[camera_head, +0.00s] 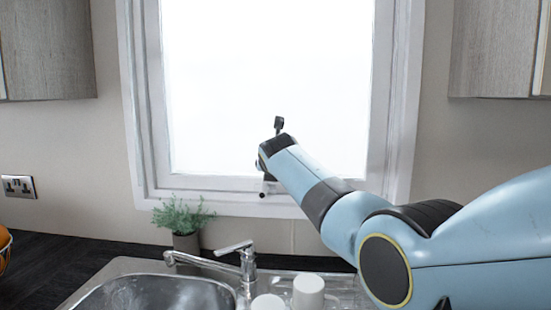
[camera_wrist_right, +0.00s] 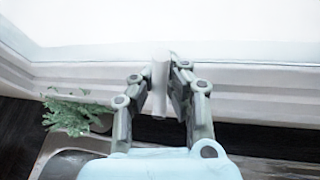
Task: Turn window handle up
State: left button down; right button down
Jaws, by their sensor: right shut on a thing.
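The window handle (camera_wrist_right: 160,84) is a short pale bar at the lower frame of the window. In the right wrist view it stands upright in the picture between the fingers of my right gripper (camera_wrist_right: 164,76), which is shut on it. In the head view the right gripper (camera_head: 267,177) is at the middle of the window's bottom frame, mostly hidden behind my blue wrist. The handle cannot be made out there. The window (camera_head: 265,85) is bright white in a pale frame. My left gripper is not in view.
Below the window are a sink (camera_head: 165,295), a tap (camera_head: 247,262) and white cups (camera_head: 308,291). A potted plant (camera_head: 184,222) stands left of the gripper on the dark counter (camera_head: 60,262). Wall cabinets (camera_head: 45,50) hang on both sides of the window.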

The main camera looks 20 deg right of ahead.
jog(key=shift+w+a+r+n+h+p, duration=0.3)
jog(key=shift+a+r+n+p, duration=0.15)
jog(key=shift+a, duration=0.25)
jog(key=shift+a+f, duration=0.1)
jog(key=shift+a, duration=0.05)
jog(key=shift+f, duration=0.1)
jog(key=c, duration=1.3)
grip_release()
jog(key=shift+a+f, duration=0.1)
jog(key=shift+a, duration=0.2)
jog(key=shift+d, duration=0.3)
jog(key=v, duration=1.2)
jog(key=shift+a, duration=0.15)
jog(key=shift+w, duration=0.1)
